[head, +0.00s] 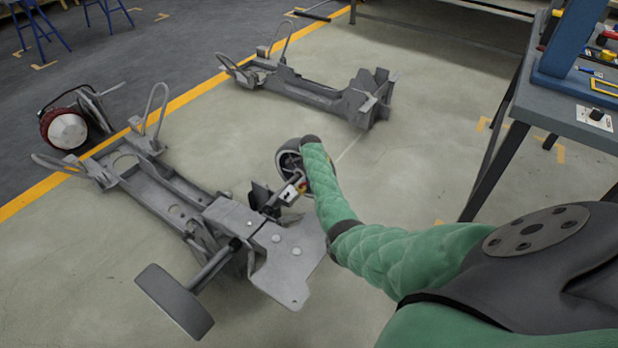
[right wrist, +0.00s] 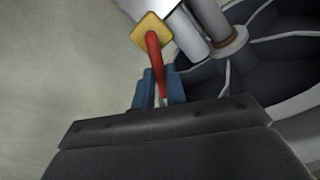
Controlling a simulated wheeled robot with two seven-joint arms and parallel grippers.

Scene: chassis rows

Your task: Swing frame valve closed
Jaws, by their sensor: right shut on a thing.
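The valve's red lever (right wrist: 153,62) comes out of a yellow fitting (right wrist: 151,30) on a pale metal pipe in the right wrist view. The blue fingers of my right gripper (right wrist: 160,92) stand on either side of the lever and are shut on it. In the head view the valve (head: 302,187) is a small red and yellow spot at the right end of the near chassis frame (head: 180,200). My green right forearm covers most of the right gripper there. My left gripper is not in view.
A spoked wheel (head: 288,158) is close beside the valve; it also fills the right of the wrist view (right wrist: 270,85). A second chassis frame (head: 310,90) lies farther back. A workbench (head: 560,110) stands at the right. The floor between the frames is clear.

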